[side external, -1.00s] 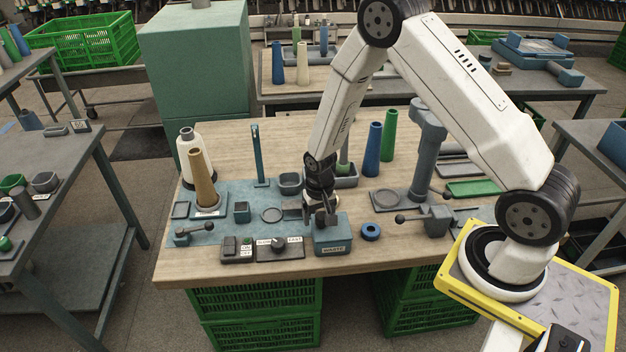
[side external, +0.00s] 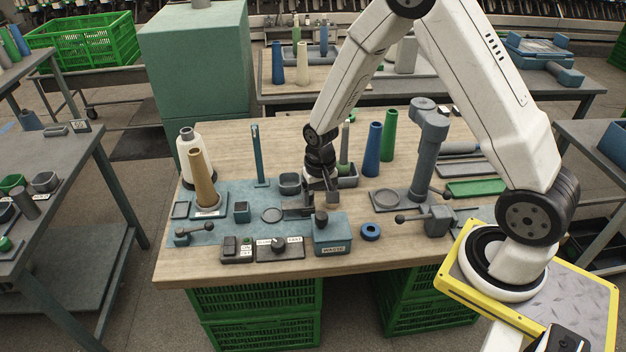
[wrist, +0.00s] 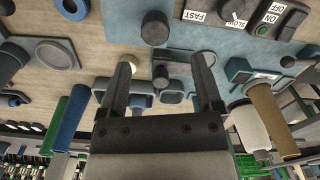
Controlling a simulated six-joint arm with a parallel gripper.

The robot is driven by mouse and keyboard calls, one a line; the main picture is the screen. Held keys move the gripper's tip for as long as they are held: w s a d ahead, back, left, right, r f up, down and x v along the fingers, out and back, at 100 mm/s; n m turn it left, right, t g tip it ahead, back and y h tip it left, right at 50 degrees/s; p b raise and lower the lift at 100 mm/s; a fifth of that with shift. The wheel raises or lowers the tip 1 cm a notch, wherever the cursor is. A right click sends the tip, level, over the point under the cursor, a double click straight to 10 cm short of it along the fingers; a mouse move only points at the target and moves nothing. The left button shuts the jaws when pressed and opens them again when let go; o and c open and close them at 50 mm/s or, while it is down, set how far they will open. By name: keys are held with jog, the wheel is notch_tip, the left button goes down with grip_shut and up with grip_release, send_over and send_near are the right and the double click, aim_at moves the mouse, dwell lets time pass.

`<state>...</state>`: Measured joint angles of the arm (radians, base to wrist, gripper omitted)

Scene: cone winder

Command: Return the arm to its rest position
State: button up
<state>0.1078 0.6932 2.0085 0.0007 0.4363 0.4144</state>
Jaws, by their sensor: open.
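My gripper (side external: 325,199) hangs fingers-down above the middle of the wooden workbench (side external: 222,137), just behind the blue waste box (side external: 333,238). In the wrist view, its two dark fingers (wrist: 160,80) are spread apart with nothing held between them. The arm is bent high over the right side of the bench. A dark knob or cylinder stands on top of the waste box, below the fingers in the side view, and a dark round end (wrist: 155,28) shows in the wrist view.
A tan cone (side external: 202,178) and white yarn cone (side external: 187,148) stand at left. Blue (side external: 373,150) and green (side external: 389,135) cones and a grey column (side external: 428,150) stand at right. A thin teal post (side external: 258,155) rises behind. Control boxes (side external: 280,248) line the front edge.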

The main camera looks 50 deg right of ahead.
jog(key=shift+r, duration=0.55)
jog(key=shift+r, duration=0.1)
jog(key=shift+s+a+r, duration=0.15)
jog(key=shift+s+r, duration=0.05)
jog(key=shift+r, duration=0.05)
jog(key=s+a+r+n+t, duration=0.2)
jog(key=s+a+r+n, duration=0.2)
jog(key=s+r, duration=0.6)
jog(key=shift+s+r+n+t, duration=0.3)
jog(key=shift+s+n, duration=0.2)
jog(key=shift+n, duration=0.5)
jog(key=shift+o, duration=1.1)
